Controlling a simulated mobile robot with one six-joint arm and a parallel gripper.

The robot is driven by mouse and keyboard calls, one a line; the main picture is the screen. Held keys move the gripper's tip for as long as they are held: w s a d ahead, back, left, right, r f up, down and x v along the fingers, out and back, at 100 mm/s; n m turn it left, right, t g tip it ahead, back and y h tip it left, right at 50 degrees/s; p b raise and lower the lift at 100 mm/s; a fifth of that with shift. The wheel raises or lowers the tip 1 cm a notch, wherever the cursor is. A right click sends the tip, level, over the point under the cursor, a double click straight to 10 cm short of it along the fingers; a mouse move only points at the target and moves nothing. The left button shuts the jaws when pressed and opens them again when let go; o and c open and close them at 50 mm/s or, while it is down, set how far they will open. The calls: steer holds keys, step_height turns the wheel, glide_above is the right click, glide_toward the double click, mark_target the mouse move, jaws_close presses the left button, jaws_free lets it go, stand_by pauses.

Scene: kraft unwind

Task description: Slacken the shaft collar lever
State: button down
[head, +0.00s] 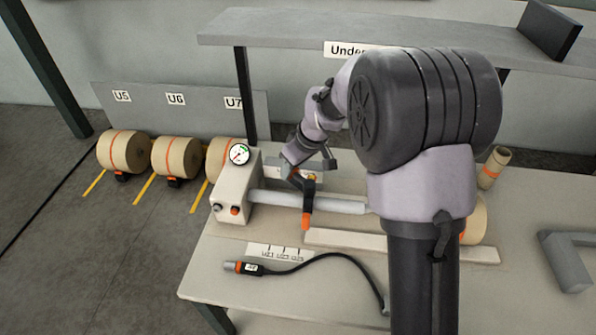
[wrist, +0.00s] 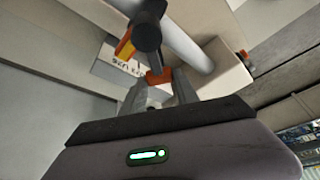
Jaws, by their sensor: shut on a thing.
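The shaft collar (head: 308,188) is a dark ring around the pale grey shaft (head: 340,203), just right of the cream gauge housing (head: 234,190). An orange-tipped part (head: 306,220) hangs from it in front of the shaft. In the wrist view the collar (wrist: 147,33) shows as a dark round form. My gripper (head: 303,173) is at the collar, above the shaft. In the wrist view its fingers (wrist: 160,82) are shut on an orange-red piece, seemingly the collar lever (wrist: 158,77). The exact contact is partly hidden.
A black cable with an orange-banded plug (head: 250,268) lies on the bench (head: 225,250) in front. Behind the shaft is a shelf (head: 290,28) on dark posts. Brown rolls (head: 123,152) stand on the floor at left. A grey bracket (head: 568,262) is at right.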

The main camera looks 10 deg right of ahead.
steer(key=shift+s+a+n+g+y+b, duration=0.15)
steer(key=shift+s+a+n+g+b, duration=0.15)
steer(key=shift+n, duration=0.55)
steer(key=shift+s+a+n+g+y+b, duration=0.2)
steer(key=shift+s+a+n+b, duration=0.15)
steer(key=shift+n, duration=0.5)
steer(key=c, duration=0.9)
jaws_free()
steer(key=p+v, duration=0.5)
steer(key=v, duration=1.2)
steer(key=shift+d+r, duration=0.15)
steer(key=shift+r, duration=0.05)
